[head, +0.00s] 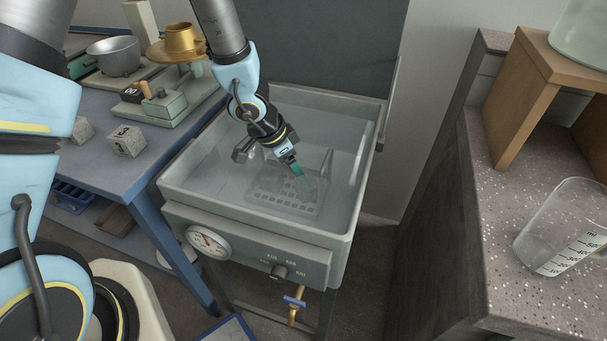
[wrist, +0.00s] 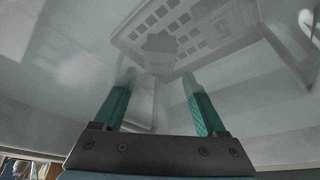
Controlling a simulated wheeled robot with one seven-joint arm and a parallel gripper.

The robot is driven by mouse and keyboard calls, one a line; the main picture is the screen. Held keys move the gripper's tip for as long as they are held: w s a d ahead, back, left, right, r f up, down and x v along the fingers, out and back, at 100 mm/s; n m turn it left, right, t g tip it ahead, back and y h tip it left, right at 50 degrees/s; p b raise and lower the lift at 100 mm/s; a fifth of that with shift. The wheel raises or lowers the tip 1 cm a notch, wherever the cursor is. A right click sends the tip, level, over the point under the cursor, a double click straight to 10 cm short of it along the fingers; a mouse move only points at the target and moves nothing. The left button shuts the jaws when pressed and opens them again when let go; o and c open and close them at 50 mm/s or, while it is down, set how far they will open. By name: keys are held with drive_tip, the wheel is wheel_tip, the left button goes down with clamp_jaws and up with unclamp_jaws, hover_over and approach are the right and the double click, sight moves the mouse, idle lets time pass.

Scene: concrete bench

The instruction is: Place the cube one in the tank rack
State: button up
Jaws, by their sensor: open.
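My gripper (head: 297,170) reaches down into the water tank (head: 345,215). In the wrist view its two green fingers (wrist: 159,82) stand apart with nothing between them. The tank rack (head: 270,205) is a pale plate with square holes on the tank floor, below the gripper. It also shows in the wrist view (wrist: 215,28). A faint grey angular shape (wrist: 160,43) shows against the rack beyond the fingertips; it may be a cube, but no number is readable. A grey concrete cube (head: 127,141) with a dark, unclear number stands on the blue bench.
Another grey cube (head: 82,130) is on the blue bench (head: 100,175), partly behind my arm. A scale with a brass pot (head: 180,38) and a steel bowl (head: 116,56) stand behind. A measuring jug (head: 560,228) stands on the right counter. The tank walls surround my gripper.

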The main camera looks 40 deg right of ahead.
drive_tip(key=shift+p+v, duration=0.7)
drive_tip(key=shift+v, duration=1.3)
